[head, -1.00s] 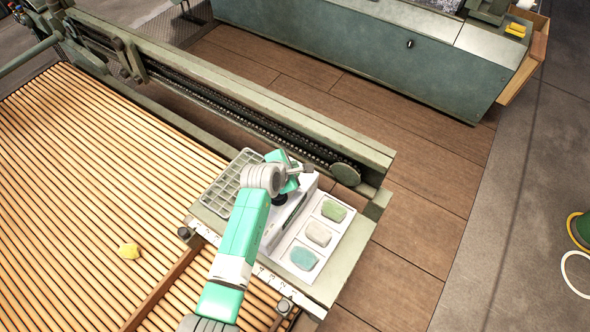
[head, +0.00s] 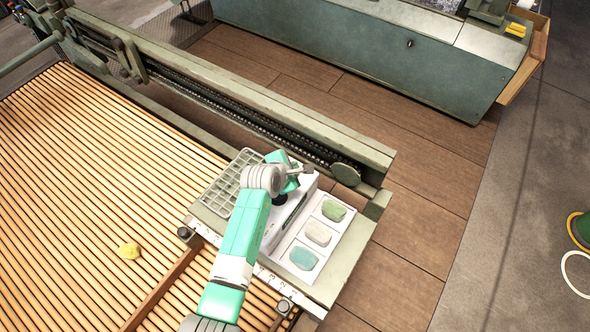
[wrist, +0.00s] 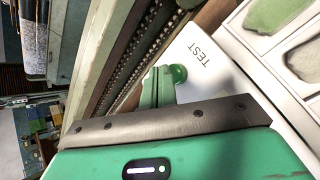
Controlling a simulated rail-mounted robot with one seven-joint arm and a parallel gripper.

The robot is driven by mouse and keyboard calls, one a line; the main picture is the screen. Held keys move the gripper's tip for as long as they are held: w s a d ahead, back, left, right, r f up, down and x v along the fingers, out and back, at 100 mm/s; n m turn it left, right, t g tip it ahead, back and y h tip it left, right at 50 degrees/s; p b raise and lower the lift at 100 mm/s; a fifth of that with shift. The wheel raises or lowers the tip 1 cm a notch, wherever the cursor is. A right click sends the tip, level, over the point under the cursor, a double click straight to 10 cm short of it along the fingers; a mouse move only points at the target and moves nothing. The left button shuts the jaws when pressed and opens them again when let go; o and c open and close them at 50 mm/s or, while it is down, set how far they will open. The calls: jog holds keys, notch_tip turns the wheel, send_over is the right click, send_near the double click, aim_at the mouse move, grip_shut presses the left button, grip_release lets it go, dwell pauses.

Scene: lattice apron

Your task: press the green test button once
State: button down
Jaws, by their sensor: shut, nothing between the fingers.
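The green test button (wrist: 179,73) is a round green disc in the wrist view, on a white panel (wrist: 205,85) beside the printed word TEST. My gripper (wrist: 158,82) has its green fingers shut with nothing between them. The fingertips are right beside the button's left edge and overlap it slightly in this view. I cannot tell whether they touch it or whether it is pressed in. In the head view, my arm hides the button, and the white box (head: 297,205) shows partly beneath my wrist.
A white tray (head: 317,222) with green, white and blue pieces lies right of the box. A pale grid tray (head: 224,188) lies to its left. The green machine rail (head: 260,105) runs close behind.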

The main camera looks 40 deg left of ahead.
jog(key=shift+f, duration=0.2)
jog(key=shift+f+b, duration=0.35)
jog(key=shift+f, duration=0.2)
dwell(0.6)
jog(key=shift+r, duration=0.15)
jog(key=shift+r+p, duration=0.8)
jog(key=shift+p, duration=0.25)
notch_tip(320, 180, up, 5)
jog(key=p, duration=0.5)
jog(key=shift+r, duration=0.15)
dwell(0.3)
